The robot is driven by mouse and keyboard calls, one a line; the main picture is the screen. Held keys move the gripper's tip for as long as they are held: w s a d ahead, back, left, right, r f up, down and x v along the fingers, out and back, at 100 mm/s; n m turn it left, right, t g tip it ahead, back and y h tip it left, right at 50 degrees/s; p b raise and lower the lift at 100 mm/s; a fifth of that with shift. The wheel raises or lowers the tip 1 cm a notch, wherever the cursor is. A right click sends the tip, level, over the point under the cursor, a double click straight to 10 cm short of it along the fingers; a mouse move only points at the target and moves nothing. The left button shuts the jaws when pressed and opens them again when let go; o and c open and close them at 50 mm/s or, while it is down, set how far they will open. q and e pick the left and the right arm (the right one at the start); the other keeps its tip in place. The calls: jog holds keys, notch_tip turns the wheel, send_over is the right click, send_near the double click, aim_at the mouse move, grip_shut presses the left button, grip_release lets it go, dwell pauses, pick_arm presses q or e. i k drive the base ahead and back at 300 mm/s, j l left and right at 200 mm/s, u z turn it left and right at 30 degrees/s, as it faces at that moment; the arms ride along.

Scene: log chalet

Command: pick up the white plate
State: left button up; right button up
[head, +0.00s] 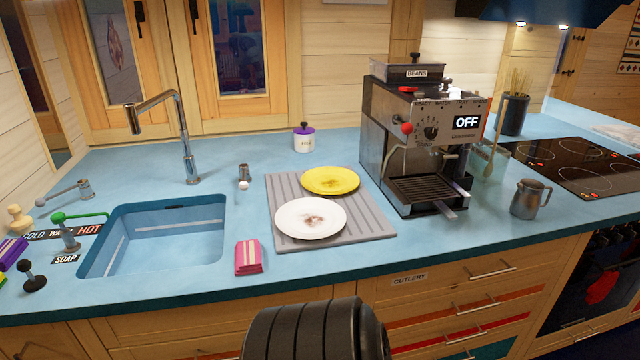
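The white plate (299,221) lies flat on a grey ribbed drying mat (378,226) on the blue counter, with a brown smudge at its middle. It is near the mat's front left, just in front of a yellow plate (341,180) that also has a smudge. Nothing covers the white plate. Neither of my grippers shows in the head view. A dark ribbed rounded part stands at the bottom middle, in front of the counter; no fingers show on it.
A pink striped sponge (248,257) lies left of the mat, beside the sink (160,240) with its tall tap (185,140). An espresso machine (420,140) stands right of the mat. A small lidded jar (303,139) is behind. A metal jug (529,199) and hob are further right.

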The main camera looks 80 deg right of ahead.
aim_at(305, 218)
jog(key=z, duration=2.75)
